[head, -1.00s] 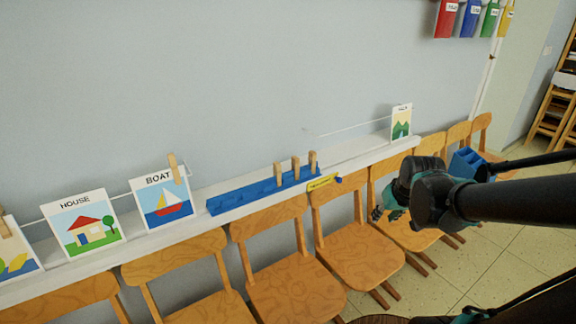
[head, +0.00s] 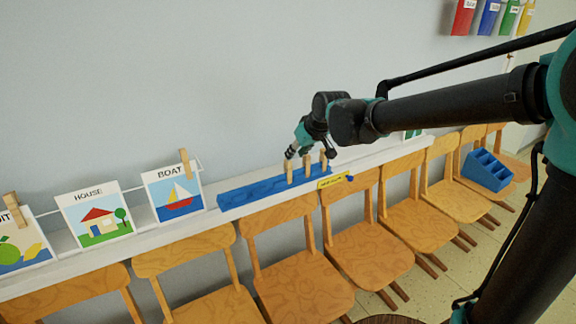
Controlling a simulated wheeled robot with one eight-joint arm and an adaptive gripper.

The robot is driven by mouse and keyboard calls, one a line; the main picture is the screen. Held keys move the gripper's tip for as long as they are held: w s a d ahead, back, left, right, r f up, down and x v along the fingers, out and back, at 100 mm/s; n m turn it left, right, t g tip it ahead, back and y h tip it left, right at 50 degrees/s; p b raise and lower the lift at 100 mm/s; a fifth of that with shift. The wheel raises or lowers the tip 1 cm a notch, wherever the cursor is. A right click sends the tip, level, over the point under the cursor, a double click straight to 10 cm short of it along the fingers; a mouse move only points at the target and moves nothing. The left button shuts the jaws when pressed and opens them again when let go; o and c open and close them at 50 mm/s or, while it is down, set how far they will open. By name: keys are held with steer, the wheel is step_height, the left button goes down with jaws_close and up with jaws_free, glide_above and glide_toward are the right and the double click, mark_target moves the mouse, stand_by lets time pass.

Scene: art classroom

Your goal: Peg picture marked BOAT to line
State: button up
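The BOAT picture (head: 173,196), a white card with a sailboat, leans on the white ledge (head: 150,238) at the left. One wooden peg (head: 185,163) is at its upper right corner; its upper left corner shows no peg. The thin line (head: 200,167) shows beside the card's right edge. Several wooden pegs (head: 290,172) stand upright in the blue rack (head: 245,191) on the ledge. My gripper (head: 300,153) points down just above these pegs. Its fingers are small and dark, so I cannot tell whether they are open or touching a peg.
The HOUSE picture (head: 94,214) and a fruit picture (head: 20,246) with a peg (head: 13,208) are to the left. Wooden chairs (head: 370,240) line the wall below the ledge. A blue caddy (head: 487,170) sits on a chair. Coloured pockets (head: 488,17) hang at upper right.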

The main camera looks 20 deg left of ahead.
mark_target(288, 164)
steer(key=x, duration=0.9)
steer(key=shift+w+f, duration=0.1)
steer(key=shift+f, duration=0.05)
jaws_close()
steer(key=shift+r, duration=3.15)
steer(key=shift+s+d+r, duration=0.25)
steer(key=shift+s+d, duration=0.6)
steer(key=shift+d, duration=0.1)
steer(key=shift+s+d+r, duration=0.25)
steer(key=shift+s+d, duration=0.55)
steer(key=shift+d, duration=0.1)
